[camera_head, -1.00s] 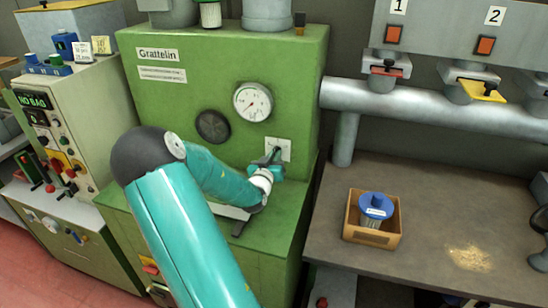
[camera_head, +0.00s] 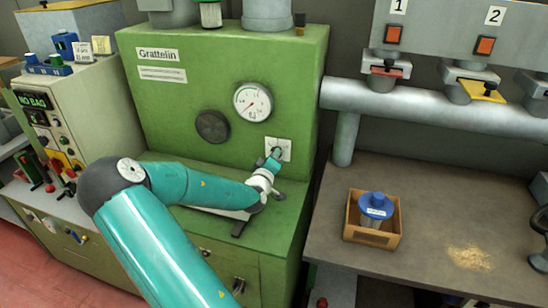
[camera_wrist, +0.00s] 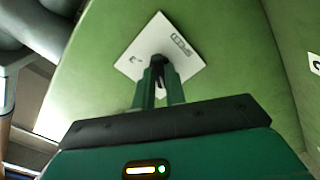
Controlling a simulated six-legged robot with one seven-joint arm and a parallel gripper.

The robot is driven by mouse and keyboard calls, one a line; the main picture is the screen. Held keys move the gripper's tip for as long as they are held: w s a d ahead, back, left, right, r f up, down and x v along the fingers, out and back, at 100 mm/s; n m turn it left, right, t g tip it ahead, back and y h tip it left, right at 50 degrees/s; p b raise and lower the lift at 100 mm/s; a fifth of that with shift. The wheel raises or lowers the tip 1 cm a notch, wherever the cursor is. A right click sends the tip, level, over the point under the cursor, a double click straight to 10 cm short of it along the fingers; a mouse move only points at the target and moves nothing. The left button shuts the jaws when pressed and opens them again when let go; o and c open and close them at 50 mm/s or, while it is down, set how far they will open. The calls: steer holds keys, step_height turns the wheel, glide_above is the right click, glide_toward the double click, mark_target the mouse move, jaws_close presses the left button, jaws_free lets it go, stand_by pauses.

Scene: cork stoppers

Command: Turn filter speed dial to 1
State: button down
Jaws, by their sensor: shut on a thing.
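A small white plate (camera_head: 286,153) is on the front of the green Grattelin machine (camera_head: 220,65), below and right of a round gauge. My gripper (camera_head: 275,153) reaches it from the lower left. In the wrist view, my green fingers (camera_wrist: 160,82) are shut on a dark dial (camera_wrist: 158,62) at the middle of the white plate (camera_wrist: 145,33). The fingers hide most of the dial, so I cannot tell its setting. Small dark print on the plate is too blurred to read.
The white gauge (camera_head: 253,102) and a dark round disc (camera_head: 212,126) are on the same panel. A large grey pipe (camera_head: 430,108) runs to the right. A wooden box (camera_head: 360,233) with a blue-topped filter (camera_head: 376,207) stands on the grey bench.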

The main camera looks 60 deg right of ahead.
steer(key=shift+f+n, duration=0.1)
steer(key=shift+n, duration=0.2)
steer(key=c, duration=1.4)
jaws_free()
steer(key=shift+c, duration=0.2)
steer(key=shift+a, duration=0.1)
steer(key=s+a, duration=0.2)
steer(key=a, duration=1.1)
steer(key=shift+a, duration=0.25)
steer(key=shift+s, duration=0.1)
